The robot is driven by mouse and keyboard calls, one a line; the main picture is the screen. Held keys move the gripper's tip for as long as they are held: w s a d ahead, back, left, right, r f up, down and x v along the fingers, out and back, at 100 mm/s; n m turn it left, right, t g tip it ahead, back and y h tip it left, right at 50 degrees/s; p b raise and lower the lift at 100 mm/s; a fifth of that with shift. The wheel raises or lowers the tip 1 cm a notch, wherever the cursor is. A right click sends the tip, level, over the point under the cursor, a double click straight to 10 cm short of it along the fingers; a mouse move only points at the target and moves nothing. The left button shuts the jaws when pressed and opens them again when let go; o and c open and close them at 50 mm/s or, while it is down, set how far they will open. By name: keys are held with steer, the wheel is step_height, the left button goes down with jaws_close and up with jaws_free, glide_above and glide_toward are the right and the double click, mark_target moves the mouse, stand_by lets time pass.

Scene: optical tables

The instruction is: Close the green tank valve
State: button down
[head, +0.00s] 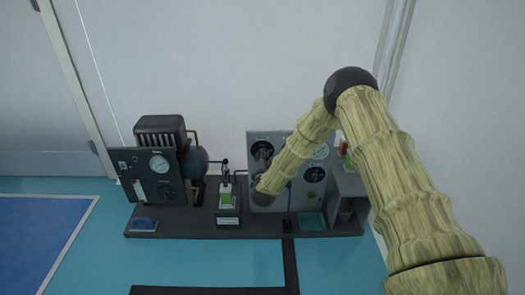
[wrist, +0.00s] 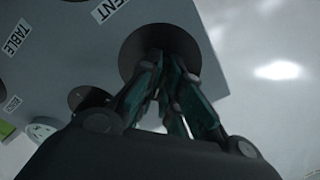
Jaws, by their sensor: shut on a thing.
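My gripper (wrist: 162,58) is closed in on a dark round knob (wrist: 150,35) on the grey panel in the wrist view. The fingers hide most of the knob's middle. Part of a label ending in "ENT" is beside it, and a "TABLE" label is farther left. I cannot tell which part is the green tank valve.
A dark unit with a gauge (head: 158,165) stands at the left of the dark base plate (head: 180,226). A grey shelf block (head: 350,184) is at the right. A white wall is close behind. The teal floor in front is mostly clear.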

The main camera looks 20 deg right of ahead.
steer(key=n+p, duration=0.5)
steer(key=n, duration=0.5)
steer(key=shift+s+f+p, duration=0.1)
steer(key=shift+p, duration=0.3)
steer(key=c, duration=1.6)
jaws_free()
steer(key=v, duration=1.2)
